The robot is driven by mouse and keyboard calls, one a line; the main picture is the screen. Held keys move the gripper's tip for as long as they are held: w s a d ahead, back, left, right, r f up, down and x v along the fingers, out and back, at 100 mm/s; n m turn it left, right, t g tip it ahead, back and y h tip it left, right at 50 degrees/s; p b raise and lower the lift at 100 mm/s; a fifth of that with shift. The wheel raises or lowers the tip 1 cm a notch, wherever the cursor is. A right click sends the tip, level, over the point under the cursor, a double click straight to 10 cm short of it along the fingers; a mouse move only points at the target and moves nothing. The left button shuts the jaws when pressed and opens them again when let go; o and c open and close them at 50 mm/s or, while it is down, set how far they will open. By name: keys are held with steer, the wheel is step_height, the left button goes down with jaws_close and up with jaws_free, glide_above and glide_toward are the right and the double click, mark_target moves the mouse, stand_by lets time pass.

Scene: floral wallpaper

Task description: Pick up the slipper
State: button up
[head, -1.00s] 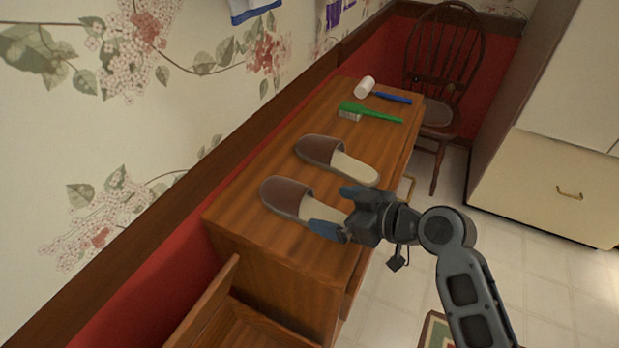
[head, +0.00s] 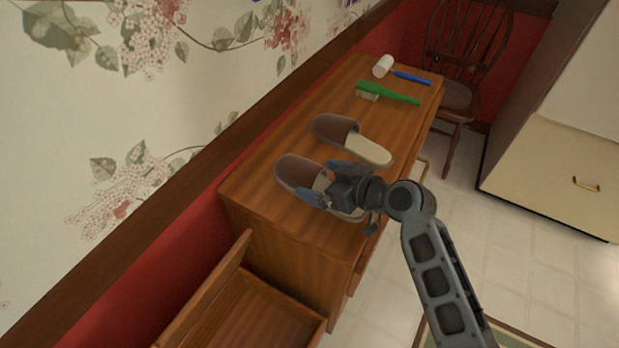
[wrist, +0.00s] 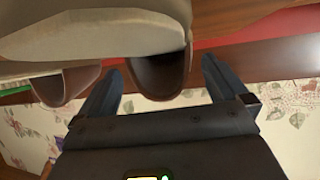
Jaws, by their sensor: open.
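Two slippers with brown uppers and beige soles lie side by side on a wooden dresser (head: 262,205). The near slipper (head: 292,169) is partly hidden by my gripper (head: 318,181), which is open over its middle and heel. In the wrist view, the brown toe of this slipper (wrist: 160,78) shows between my two spread fingers (wrist: 161,66), with a gap on each side. The far slipper (head: 335,129) lies just beyond my gripper; its brown toe also shows at the left in the wrist view (wrist: 66,86). My gripper holds nothing.
A green brush (head: 388,94) and a white-headed, blue-handled tool (head: 383,66) lie at the dresser's far end. A dark wooden chair (head: 462,95) stands behind it. The wall borders the left; a pale cabinet (head: 555,180) stands right.

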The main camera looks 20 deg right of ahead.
steer(key=shift+c, duration=0.3)
steer(key=c, duration=1)
steer(key=shift+c, duration=0.2)
